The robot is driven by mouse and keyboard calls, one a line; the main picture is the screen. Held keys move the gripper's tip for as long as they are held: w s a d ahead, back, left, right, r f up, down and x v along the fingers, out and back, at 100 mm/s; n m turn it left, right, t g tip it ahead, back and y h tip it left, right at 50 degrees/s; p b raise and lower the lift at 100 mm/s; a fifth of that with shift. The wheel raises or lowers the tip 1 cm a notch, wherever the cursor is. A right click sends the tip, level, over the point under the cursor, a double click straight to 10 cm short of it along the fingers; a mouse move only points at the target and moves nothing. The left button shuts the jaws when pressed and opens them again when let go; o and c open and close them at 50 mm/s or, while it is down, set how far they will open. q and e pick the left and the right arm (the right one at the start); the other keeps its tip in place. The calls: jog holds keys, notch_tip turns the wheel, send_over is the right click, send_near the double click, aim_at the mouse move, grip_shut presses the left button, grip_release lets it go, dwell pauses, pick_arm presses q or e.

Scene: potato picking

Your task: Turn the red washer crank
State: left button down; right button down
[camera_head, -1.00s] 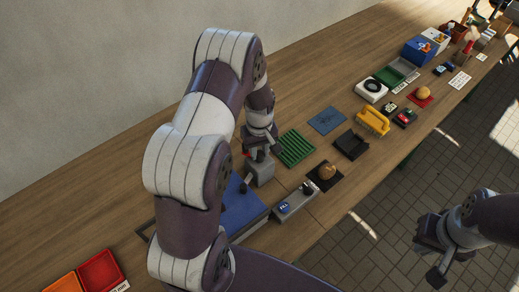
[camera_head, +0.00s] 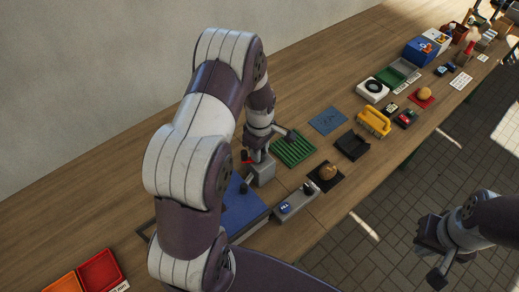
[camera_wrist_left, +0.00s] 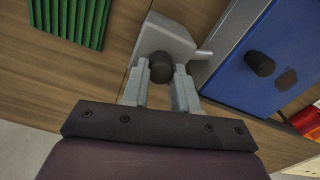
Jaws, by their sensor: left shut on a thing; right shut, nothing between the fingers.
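My left gripper (camera_wrist_left: 158,88) is shut on a dark round knob (camera_wrist_left: 161,66) beside a grey block (camera_wrist_left: 172,37) in the left wrist view. In the head view this grey block (camera_head: 264,174) stands on the table, and my left gripper (camera_head: 257,157) is at its upper edge. A small red part (camera_head: 246,161), perhaps of the crank, shows beside the gripper; most of it is hidden. A blue box (camera_head: 240,212) with a dark knob (camera_head: 244,187) stands next to the block, partly behind my arm. My right gripper (camera_head: 433,258) is shut and empty, above the floor off the table.
A green ribbed rack (camera_head: 293,148) lies just beyond the grey block. A grey panel (camera_head: 294,204) and a potato on a dark mat (camera_head: 327,172) lie to the right. Red and orange trays (camera_head: 98,272) are at lower left. Several other items line the table farther back.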

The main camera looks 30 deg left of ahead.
pick_arm(q)
jog(key=shift+w+r, duration=0.2)
jog(key=shift+w, duration=0.05)
jog(key=c, duration=1)
grip_release()
jog(key=shift+c, duration=0.2)
jog(key=shift+o, duration=0.9)
jog(key=shift+s, duration=0.1)
jog(key=shift+d+f, duration=0.1)
jog(key=shift+r, duration=0.35)
notch_tip(320, 180, up, 12)
jog(key=b, duration=0.2)
jog(key=shift+b, duration=0.35)
jog(key=shift+s, duration=0.1)
